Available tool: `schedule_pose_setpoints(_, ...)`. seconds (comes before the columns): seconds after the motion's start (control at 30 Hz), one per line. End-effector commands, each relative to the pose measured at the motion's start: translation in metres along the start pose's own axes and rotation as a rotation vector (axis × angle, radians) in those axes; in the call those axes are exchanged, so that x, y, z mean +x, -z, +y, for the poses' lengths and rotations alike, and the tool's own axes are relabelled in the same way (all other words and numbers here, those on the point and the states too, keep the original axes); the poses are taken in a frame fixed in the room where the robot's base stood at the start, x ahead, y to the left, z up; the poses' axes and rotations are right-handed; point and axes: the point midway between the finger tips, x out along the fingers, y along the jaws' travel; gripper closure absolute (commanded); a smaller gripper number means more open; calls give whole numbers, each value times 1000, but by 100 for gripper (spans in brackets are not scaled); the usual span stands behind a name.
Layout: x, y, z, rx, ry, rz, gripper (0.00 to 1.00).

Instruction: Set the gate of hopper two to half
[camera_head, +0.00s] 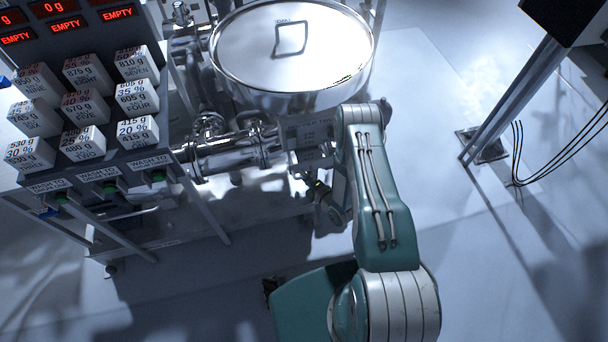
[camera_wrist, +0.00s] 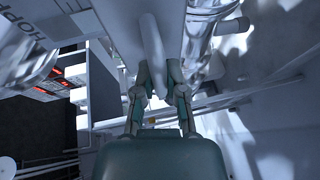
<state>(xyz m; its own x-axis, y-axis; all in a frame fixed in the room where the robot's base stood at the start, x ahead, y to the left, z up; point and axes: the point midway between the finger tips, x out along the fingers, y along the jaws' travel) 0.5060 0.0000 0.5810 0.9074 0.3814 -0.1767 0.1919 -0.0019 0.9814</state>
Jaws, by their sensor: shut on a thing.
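My gripper (camera_wrist: 160,82) is shut on a pale grey, rounded lever (camera_wrist: 152,45), with a finger on each side of it. I take this to be the gate handle, but its setting cannot be read. It hangs beside a light panel (camera_wrist: 118,25) with dark print. In the head view my gripper (camera_head: 316,192) is small and partly shadowed below a grey label plate (camera_head: 308,130), left of my green arm. The arm and shadow hide the lever there. A large, shiny round hopper (camera_head: 225,68) stands above, with a white top marked with a square outline.
Shiny pipework (camera_head: 225,155) runs left of my gripper. A rack with several white labelled weight blocks (camera_head: 82,140) and red "EMPTY" displays (camera_head: 68,26) stands at the left. A metal post (camera_head: 510,95) with cables stands at the right. The floor between is mostly clear.

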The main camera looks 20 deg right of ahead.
Motion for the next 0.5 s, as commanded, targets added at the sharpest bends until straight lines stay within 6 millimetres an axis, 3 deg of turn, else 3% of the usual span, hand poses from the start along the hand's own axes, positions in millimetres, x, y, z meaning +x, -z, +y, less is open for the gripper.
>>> schedule_pose_setpoints(0.03,-1,3,-4,3,12,6,76)
schedule_pose_setpoints(0.1,-1,3,-4,3,12,6,49)
schedule_pose_setpoints(0.5,-3,1,-2,1,6,2,49)
